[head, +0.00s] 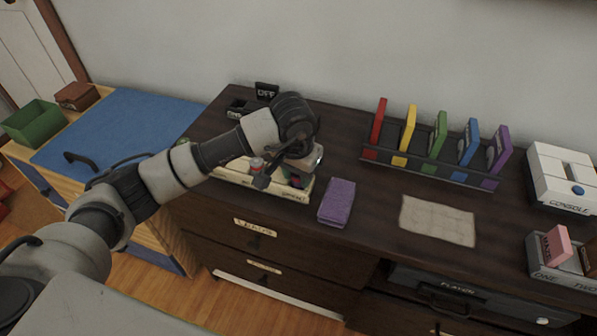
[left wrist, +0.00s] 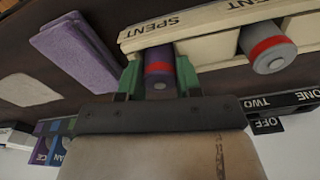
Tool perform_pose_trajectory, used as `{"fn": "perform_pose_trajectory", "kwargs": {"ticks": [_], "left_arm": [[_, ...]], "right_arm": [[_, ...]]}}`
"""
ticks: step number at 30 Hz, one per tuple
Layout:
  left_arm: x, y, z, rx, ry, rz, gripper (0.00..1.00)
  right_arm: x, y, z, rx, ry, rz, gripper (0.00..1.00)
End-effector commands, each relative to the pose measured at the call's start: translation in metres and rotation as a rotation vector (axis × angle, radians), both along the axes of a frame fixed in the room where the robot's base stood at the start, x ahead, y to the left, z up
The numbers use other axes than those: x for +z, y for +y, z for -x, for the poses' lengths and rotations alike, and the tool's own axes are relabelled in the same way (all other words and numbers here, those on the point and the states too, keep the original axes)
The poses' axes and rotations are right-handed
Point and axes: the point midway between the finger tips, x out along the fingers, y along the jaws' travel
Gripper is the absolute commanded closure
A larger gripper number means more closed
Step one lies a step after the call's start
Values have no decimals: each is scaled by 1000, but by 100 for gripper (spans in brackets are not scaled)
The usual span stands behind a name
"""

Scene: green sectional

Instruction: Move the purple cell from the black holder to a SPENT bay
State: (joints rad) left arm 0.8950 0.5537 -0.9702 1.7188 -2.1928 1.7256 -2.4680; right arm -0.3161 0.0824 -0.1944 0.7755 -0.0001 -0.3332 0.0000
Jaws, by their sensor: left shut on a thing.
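The purple cell (left wrist: 159,72), with a red band, is between the green fingers of my left gripper (left wrist: 157,82), which is shut on it. In the head view the left gripper (head: 287,180) is over the right end of the cream SPENT tray (head: 233,178). The cell is at a bay of this tray (left wrist: 215,47); I cannot tell whether it rests on the bay floor. A grey cell with a red band (left wrist: 267,48) stands in another bay. The black holder (head: 238,106) is behind, partly hidden by my arm. My right gripper is not in view.
A folded purple cloth (head: 337,203) lies just right of the tray. A dark rack (head: 425,168) holds several coloured cases at the back. A beige cloth (head: 437,220) lies in front of it. A white console (head: 562,180) stands at right. An OFF sign (head: 266,91) stands behind my arm.

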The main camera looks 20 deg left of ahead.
Motion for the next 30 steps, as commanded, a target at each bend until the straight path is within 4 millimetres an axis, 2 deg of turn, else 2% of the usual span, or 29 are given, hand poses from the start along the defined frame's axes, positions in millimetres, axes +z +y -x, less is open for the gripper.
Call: {"fn": "perform_pose_trajectory", "kwargs": {"ticks": [1,6,17,19,30], "left_arm": [[0,0,0,0,0,0,64],[0,0,0,0,0,0,40],[2,0,0,0,0,0,40],[5,0,0,0,0,0,40],[85,3,9,0,-4,-1,40]], "right_arm": [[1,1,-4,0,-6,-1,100],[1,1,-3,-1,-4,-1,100],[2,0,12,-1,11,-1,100],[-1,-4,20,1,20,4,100],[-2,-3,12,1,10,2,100]]}}
